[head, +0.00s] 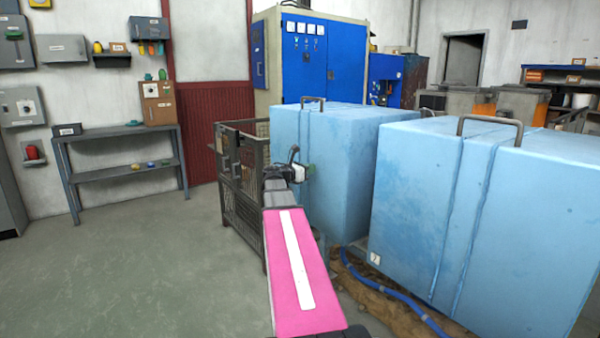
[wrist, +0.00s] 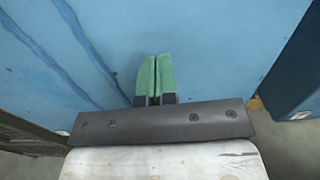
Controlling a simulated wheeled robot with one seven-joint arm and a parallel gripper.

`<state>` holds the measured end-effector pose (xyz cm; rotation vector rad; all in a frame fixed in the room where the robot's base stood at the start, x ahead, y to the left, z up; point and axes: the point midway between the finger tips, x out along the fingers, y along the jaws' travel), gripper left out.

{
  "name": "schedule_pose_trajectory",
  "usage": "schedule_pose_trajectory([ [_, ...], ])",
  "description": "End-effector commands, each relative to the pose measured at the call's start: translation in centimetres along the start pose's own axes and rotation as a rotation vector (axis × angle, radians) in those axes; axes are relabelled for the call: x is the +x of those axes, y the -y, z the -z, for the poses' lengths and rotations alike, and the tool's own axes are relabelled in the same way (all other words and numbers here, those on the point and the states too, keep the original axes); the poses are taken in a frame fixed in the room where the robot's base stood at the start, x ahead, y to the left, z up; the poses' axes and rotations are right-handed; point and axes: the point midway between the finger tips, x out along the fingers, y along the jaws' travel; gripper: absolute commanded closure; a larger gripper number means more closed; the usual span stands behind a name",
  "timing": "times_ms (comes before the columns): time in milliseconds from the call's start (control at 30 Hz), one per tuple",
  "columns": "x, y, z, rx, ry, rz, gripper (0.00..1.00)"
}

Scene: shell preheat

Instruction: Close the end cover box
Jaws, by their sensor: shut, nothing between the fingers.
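Two large light-blue boxes with metal loop handles on top stand side by side in the head view: a farther box (head: 345,150) and a nearer box (head: 415,215). I cannot tell which is the end cover box. My gripper (head: 311,168) is at the left face of the farther box. In the wrist view, the gripper's green fingers (wrist: 154,78) are together with nothing between them, pointing at a blue face (wrist: 205,45) with dark streaks. I cannot tell whether the fingertips touch it.
A wire-mesh cage (head: 240,200) stands close left of my arm. A blue hose (head: 390,292) lies by the boxes' base. A grey shelf table (head: 120,131) stands at the left wall, and a blue cabinet (head: 305,65) behind. The floor (head: 140,270) at left is open.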

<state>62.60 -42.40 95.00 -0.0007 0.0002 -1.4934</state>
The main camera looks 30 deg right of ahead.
Motion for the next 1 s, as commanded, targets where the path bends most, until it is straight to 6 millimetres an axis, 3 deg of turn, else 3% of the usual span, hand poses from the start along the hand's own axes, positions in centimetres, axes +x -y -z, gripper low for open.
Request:
schedule_pose_trajectory([
  [233,2.6,-0.1,0.0,0.000,-0.001,0.000,1.00],
  [767,3.1,-0.1,0.0,0.000,-0.001,-0.001,1.00],
  [1000,6.4,-0.2,0.0,0.000,0.000,0.002,1.00],
])
